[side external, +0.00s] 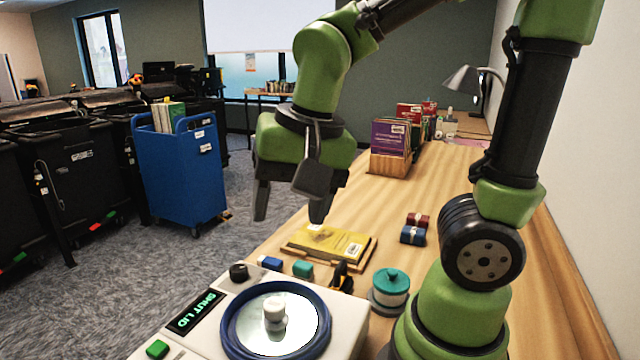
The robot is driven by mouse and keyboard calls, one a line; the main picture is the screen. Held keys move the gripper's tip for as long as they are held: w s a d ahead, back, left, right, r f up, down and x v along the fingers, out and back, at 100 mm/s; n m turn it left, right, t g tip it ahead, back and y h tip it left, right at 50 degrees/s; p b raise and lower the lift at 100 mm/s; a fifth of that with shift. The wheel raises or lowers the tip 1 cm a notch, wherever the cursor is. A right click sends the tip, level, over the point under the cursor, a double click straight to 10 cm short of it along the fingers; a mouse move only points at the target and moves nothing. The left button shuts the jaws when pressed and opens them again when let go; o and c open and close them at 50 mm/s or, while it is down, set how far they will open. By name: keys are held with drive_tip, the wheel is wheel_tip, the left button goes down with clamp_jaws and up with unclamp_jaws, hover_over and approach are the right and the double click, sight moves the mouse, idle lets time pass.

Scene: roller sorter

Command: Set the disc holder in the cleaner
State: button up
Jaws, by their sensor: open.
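The cleaner (343,336) is a white machine at the bottom of the side view, with a round blue-rimmed well (232,331) on top. A shiny disc (299,322) lies in the well, with a white knob-like piece (274,311) standing at its middle; I cannot tell whether this piece is the disc holder. The cleaner's display (196,311) reads "SHUT LID". A round container with a teal top (391,281) stands right of the cleaner. My gripper (291,212) is open and empty, fingers pointing down, above and beyond the cleaner, near a yellow book.
The yellow book (325,241) lies on a wooden tray. Small blue (269,263) and teal (303,269) blocks sit by the cleaner's far edge. Red and blue rolls (413,235) lie farther right. A book box (391,165) stands behind, with clear wood between.

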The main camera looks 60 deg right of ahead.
drive_tip(key=s+r+n+t+y, duration=0.1)
drive_tip(key=s+r+n+t, duration=0.3)
drive_tip(key=s+n, duration=0.1)
drive_tip(key=shift+s+r+n+y, duration=0.25)
drive_tip(key=shift+r+n+y, duration=0.05)
drive_tip(key=shift+n, duration=0.2)
